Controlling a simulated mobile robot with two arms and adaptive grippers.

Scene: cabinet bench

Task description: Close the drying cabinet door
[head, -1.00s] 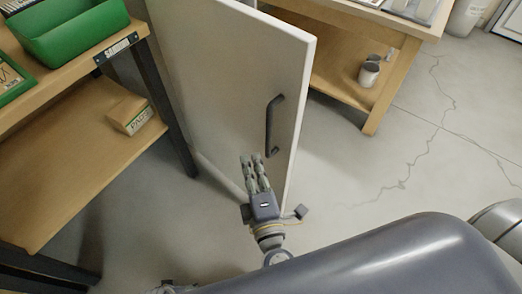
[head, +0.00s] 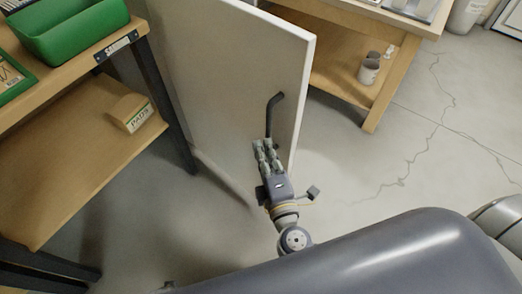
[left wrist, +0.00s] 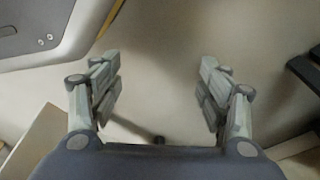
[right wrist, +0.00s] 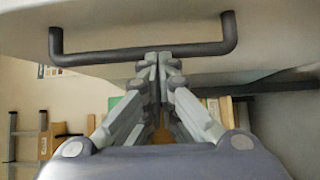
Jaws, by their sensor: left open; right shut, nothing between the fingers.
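The drying cabinet door (head: 235,85) is a pale panel standing open, seen at an angle in the middle of the head view. Its dark bar handle (head: 270,115) is near the door's free edge. My right gripper (head: 263,146) is shut and empty, at the lower end of the handle. In the right wrist view the handle (right wrist: 145,53) runs across the picture, and the right fingertips (right wrist: 157,58) are right at its bar; contact is hard to tell. My left gripper (left wrist: 160,82) is open and empty over the floor, and is not clearly seen in the head view.
A wooden shelf unit (head: 75,160) with a green bin (head: 70,28) and a box of pads (head: 131,113) stands left of the door. A wooden bench (head: 385,85) with a cup (head: 368,71) on its lower shelf stands behind right. The cracked floor at right is clear.

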